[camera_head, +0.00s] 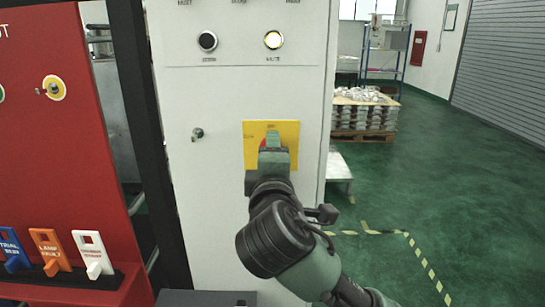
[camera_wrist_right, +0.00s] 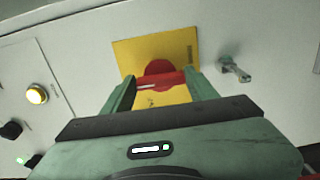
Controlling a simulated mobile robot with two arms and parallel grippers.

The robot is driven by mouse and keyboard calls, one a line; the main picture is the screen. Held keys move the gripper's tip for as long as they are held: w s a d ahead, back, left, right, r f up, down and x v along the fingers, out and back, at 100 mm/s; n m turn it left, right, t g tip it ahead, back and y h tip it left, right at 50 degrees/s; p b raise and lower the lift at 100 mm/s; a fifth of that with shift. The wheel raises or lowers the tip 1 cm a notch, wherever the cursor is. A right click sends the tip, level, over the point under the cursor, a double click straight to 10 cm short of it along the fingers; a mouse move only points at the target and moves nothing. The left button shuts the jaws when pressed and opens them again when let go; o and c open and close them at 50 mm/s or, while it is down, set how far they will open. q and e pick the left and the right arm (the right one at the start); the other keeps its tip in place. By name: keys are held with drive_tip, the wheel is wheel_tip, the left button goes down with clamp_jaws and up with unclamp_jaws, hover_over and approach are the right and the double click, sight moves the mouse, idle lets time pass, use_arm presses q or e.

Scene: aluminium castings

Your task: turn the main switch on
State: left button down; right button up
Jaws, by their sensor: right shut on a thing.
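The main switch is a red rotary handle (camera_wrist_right: 160,76) on a yellow plate (camera_head: 287,130), set on the front of a light grey cabinet (camera_head: 220,235). My right gripper (camera_head: 270,142) covers most of the switch in the head view. In the right wrist view, the fingers of my right gripper (camera_wrist_right: 161,84) stand on either side of the red handle bar and are shut on it. The bar lies roughly across the picture between the fingertips. The plate's lettering is too small to read. My left gripper is in neither view.
A black knob (camera_head: 207,41) and a lit yellow button (camera_head: 273,40) sit above the switch. A small key-like latch (camera_head: 197,134) is left of the plate. A red panel (camera_head: 60,150) with coloured levers stands at left. The green floor (camera_head: 450,190) at right is open.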

drive_tip(key=shift+f, duration=0.15)
drive_tip(key=o, duration=1.4)
drive_tip(key=shift+c, duration=0.2)
drive_tip(key=shift+s, duration=0.15)
drive_tip(key=s+b, duration=0.2)
drive_tip(key=s, duration=0.5)
drive_tip(key=shift+s, duration=0.3)
